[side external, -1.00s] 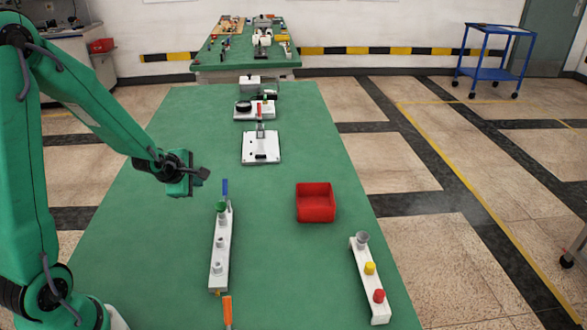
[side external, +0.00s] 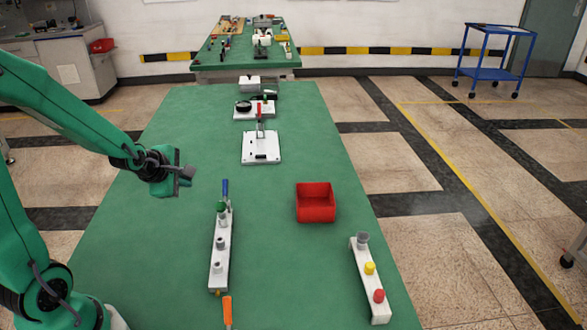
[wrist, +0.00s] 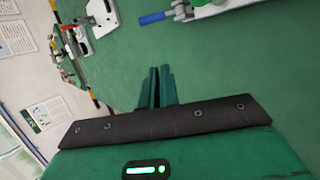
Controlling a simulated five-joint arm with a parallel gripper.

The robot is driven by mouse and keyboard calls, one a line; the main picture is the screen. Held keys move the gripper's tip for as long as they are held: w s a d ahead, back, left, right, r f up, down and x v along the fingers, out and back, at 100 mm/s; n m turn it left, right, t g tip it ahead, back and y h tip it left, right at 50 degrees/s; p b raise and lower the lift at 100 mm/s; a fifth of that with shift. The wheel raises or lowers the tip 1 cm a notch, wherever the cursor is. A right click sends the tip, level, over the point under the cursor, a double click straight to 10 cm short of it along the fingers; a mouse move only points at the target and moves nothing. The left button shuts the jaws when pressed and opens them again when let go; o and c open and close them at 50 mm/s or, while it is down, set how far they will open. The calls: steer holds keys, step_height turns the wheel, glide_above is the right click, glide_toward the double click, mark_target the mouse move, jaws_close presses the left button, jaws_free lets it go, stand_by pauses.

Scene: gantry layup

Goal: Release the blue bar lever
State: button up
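The blue bar lever (side external: 225,188) is at the far end of a narrow white strip (side external: 217,276) on the green table. It also shows in the wrist view (wrist: 155,18), with a grey clamp body beside it. A green knob (side external: 221,207) is next to the lever's base. My gripper (side external: 188,172) is above the table, left of the lever and apart from it. In the wrist view, its two fingers (wrist: 158,76) lie close together with nothing visible between them, so it looks shut and empty.
An orange handle (side external: 227,312) is at the strip's near end. A red bin (side external: 315,204) and a strip with yellow and red knobs (side external: 370,280) stand to the right. A white plate with a red lever (side external: 261,148) is farther back. The table between is clear.

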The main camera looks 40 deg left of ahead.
steer(key=o, duration=0.6)
steer(key=shift+w, duration=0.1)
steer(key=m+g+h, duration=0.1)
steer(key=m+g, duration=0.1)
steer(key=m, duration=1)
glide_toward(224, 185)
steer(key=a, duration=0.1)
steer(key=m, duration=0.2)
steer(key=w+m, duration=0.1)
steer(key=m+g, duration=0.1)
steer(key=m, duration=0.1)
steer(key=shift+w+d+f+m+h, duration=0.2)
steer(key=shift+w+f+m+h, duration=0.1)
steer(key=shift+f, duration=0.1)
steer(key=shift+f, duration=0.2)
steer(key=shift+x, duration=3.7)
jaws_close()
